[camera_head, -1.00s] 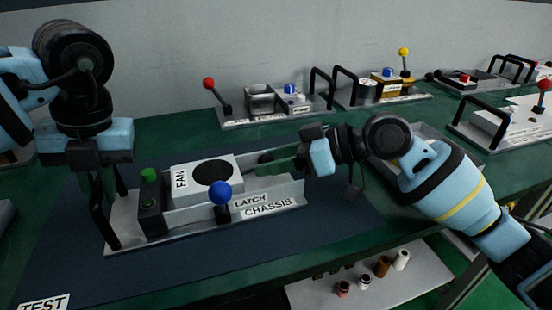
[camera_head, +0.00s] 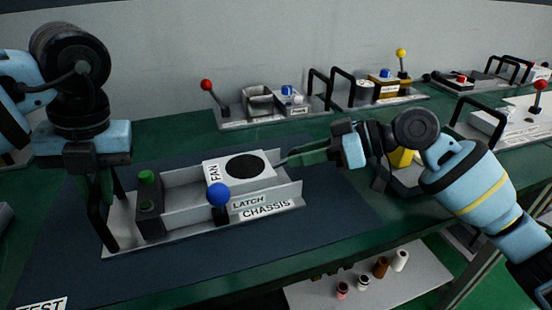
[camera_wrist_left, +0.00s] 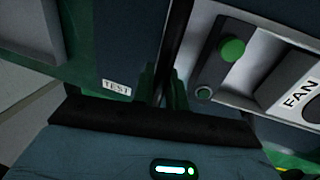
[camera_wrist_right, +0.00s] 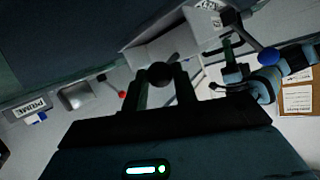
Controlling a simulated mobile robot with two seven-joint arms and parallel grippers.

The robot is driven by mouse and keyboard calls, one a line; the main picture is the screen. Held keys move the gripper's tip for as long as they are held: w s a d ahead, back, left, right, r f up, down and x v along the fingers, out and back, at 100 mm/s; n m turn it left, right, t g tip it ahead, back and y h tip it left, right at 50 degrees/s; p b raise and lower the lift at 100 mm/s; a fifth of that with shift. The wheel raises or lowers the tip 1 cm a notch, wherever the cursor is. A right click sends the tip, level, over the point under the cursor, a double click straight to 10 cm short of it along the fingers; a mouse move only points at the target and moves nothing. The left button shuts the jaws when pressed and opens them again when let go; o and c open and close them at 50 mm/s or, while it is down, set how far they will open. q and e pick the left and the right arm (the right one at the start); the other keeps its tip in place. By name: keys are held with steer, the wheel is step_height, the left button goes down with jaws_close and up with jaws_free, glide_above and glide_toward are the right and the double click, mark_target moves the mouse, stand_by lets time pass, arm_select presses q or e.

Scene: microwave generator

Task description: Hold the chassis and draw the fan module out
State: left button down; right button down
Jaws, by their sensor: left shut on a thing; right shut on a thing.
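The grey chassis (camera_head: 270,208) lies on the dark mat, with a black handle (camera_head: 100,222) at its left end. My left gripper (camera_head: 97,190) is shut on that handle; the left wrist view shows the fingers (camera_wrist_left: 163,95) around the dark bar. The white fan module (camera_head: 222,172) sits in the chassis channel, toward its right end, leaving a bare gap on its left. My right gripper (camera_head: 290,158) is shut at the module's right end, on what looks like its knob, a dark ball in the right wrist view (camera_wrist_right: 160,74). The blue-knobbed latch (camera_head: 218,195) stands at the front.
A green button (camera_head: 146,177) is on a dark block at the chassis's left. Other units with a red-ball lever (camera_head: 207,86) and a yellow-ball lever (camera_head: 403,54) stand behind. A yellow object (camera_head: 402,158) is beside my right arm. Bare mat lies in front.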

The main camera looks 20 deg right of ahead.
arm_select(q)
steer(key=shift+a+f, duration=0.25)
arm_select(e)
steer(key=shift+w+d, duration=0.1)
steer(key=shift+d, duration=0.85)
arm_select(q)
steer(key=shift+d, duration=0.15)
arm_select(e)
steer(key=c, duration=1.1)
jaws_free()
steer(key=v, duration=1.2)
steer(key=shift+r, duration=0.1)
arm_select(q)
steer(key=c, duration=1.3)
jaws_free()
steer(key=shift+w+r, duration=0.1)
